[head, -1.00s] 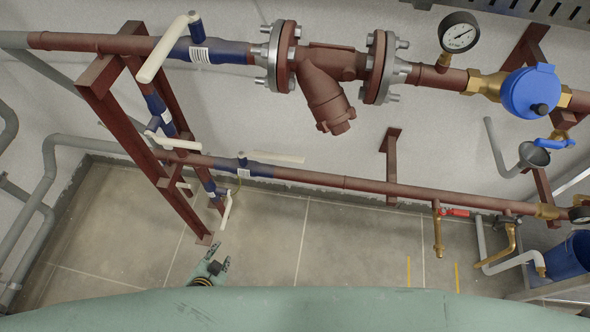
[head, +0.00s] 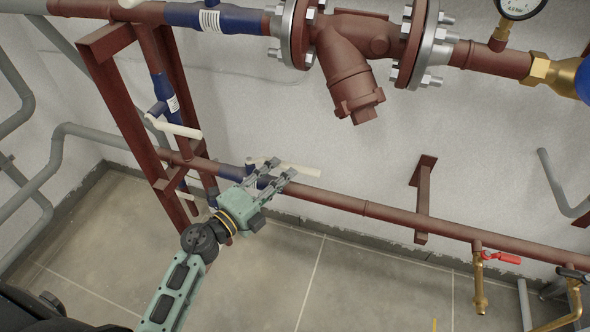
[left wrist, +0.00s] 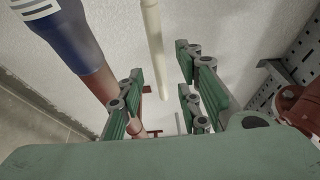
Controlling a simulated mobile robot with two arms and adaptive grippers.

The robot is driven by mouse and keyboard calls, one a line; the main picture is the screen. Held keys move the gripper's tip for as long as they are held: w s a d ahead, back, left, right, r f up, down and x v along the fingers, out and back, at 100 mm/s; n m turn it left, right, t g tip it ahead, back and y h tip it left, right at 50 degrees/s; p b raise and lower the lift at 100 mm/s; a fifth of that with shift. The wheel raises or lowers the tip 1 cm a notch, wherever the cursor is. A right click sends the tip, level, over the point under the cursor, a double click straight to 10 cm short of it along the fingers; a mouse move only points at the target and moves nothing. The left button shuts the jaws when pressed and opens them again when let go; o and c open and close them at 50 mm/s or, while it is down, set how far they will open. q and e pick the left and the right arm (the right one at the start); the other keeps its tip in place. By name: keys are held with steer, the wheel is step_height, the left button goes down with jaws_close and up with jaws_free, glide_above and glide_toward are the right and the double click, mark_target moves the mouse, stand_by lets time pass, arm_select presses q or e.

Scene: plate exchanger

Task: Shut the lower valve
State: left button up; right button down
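The lower valve is a blue section (head: 232,172) of the lower red-brown pipe (head: 345,203). Its long cream handle (head: 306,171) points right, roughly along the pipe. My left gripper (head: 282,169) reaches up from below in front of this valve, its fingers spread and overlapping part of the handle in the head view. In the left wrist view, the cream handle (left wrist: 154,45) runs between the open fingers (left wrist: 160,100), touching neither visibly. The blue and red pipe (left wrist: 85,55) passes to its left. My right gripper is not in view.
A second cream handle (head: 173,127) is on the branch at left, next to a red-brown steel frame (head: 130,125). A large flanged strainer (head: 350,65) hangs above. A red-handled brass tap (head: 480,283) is at lower right. The tiled floor (head: 370,290) in front is clear.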

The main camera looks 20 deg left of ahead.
mark_target(292, 165)
arm_select(q)
steer(key=x, duration=0.5)
jaws_close()
steer(key=shift+f, duration=0.1)
stand_by(0.5)
